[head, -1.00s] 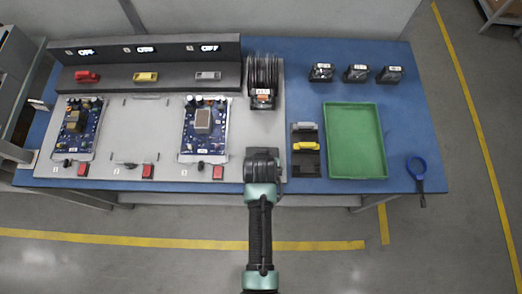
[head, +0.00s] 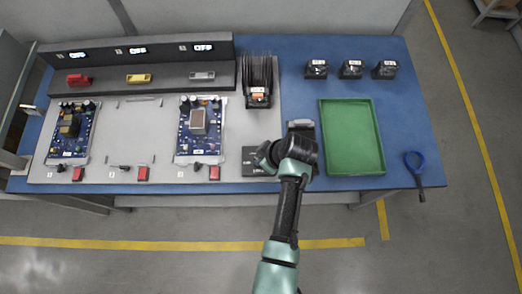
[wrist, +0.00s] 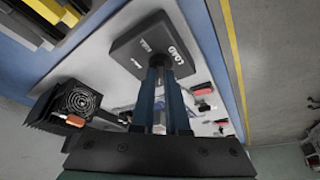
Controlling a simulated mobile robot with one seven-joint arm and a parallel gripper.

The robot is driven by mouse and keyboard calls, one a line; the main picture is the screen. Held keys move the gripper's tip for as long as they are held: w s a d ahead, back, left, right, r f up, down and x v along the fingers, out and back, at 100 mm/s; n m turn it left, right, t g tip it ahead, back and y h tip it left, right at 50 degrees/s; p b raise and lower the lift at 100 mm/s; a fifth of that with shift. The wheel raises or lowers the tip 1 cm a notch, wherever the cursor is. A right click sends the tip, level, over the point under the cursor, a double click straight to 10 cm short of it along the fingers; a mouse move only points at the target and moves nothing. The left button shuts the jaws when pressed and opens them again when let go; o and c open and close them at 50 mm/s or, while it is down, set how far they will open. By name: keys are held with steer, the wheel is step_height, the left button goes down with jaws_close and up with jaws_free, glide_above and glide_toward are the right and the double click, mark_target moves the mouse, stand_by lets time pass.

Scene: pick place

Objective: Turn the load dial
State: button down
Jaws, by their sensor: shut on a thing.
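The load dial's dark box (head: 249,160) sits at the front right of the grey board, partly hidden by my gripper in the head view. In the wrist view the box (wrist: 140,45) shows a white LOAD label, with smaller lettering beside it. My gripper (wrist: 161,64) has its two blue fingers closed at the box's face, shut on the dial knob, which is mostly hidden between the fingertips. In the head view my gripper (head: 266,156) reaches to the box from the right. The dial's exact setting cannot be read.
A black ribbed unit (head: 257,92) stands behind the box. A green tray (head: 352,140) lies to the right. Circuit boards (head: 200,128) and red switches (head: 214,173) are on the left. Displays at the back read OFF.

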steer(key=n+b, duration=0.1)
steer(key=n, duration=0.1)
steer(key=n+g+b, duration=0.1)
steer(key=n, duration=0.1)
steer(key=shift+w+d+f+n+g+y, duration=0.15)
steer(key=shift+w+n+g+y, duration=0.05)
steer(key=shift+n+g+y, duration=0.1)
steer(key=shift+w+n+g+b, duration=0.1)
steer(key=shift+n+g+b, duration=0.6)
steer(key=shift+n, duration=0.7)
steer(key=c, duration=0.9)
jaws_free()
steer(key=shift+p+v, duration=0.95)
steer(key=shift+v, duration=5.65)
